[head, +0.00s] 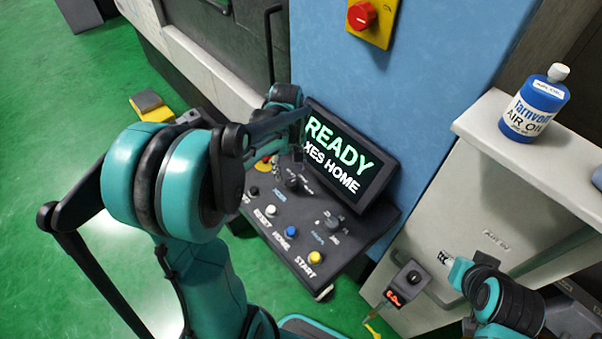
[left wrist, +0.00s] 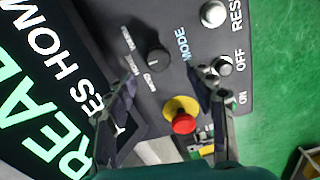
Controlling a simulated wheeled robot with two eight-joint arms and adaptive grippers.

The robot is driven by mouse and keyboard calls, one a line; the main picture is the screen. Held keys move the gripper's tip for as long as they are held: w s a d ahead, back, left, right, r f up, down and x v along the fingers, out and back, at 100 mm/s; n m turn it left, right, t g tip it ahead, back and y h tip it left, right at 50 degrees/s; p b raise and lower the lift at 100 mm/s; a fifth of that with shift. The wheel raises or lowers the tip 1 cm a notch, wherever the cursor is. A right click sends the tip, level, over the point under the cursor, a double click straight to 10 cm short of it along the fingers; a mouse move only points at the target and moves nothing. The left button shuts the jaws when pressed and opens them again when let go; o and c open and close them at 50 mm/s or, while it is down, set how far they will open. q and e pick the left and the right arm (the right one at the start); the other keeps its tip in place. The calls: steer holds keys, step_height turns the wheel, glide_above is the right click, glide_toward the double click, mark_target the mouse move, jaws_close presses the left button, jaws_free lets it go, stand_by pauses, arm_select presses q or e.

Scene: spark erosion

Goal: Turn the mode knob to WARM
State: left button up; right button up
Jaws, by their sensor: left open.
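The mode knob (left wrist: 158,60) is a round black knob with a pale mark, beside the blue MODE lettering in the left wrist view. In the head view the knob (head: 292,183) sits on the dark control panel (head: 312,262), below the screen. My left gripper (left wrist: 161,94) is open and empty over the panel. In the left wrist view its fingers stand apart, with the knob beyond their tips and between them, apparently untouched. My right arm shows at the lower right of the head view; its gripper cannot be made out.
The screen (head: 348,160) reads READY. A red mushroom button (left wrist: 183,123) on a yellow base stands near the knob. Yellow START (head: 315,257) and blue HOME (head: 291,231) buttons lie further along. A blue oil bottle (head: 535,103) stands on the right cabinet.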

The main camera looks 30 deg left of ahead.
mark_target(291, 182)
arm_select(q)
steer(key=f, duration=0.5)
steer(key=shift+w+d+f+b, duration=0.1)
steer(key=shift+w+f+b, duration=0.1)
steer(key=shift+f+b, duration=0.1)
steer(key=shift+s+f, duration=0.1)
steer(key=shift+f, duration=0.25)
steer(key=c, duration=1.2)
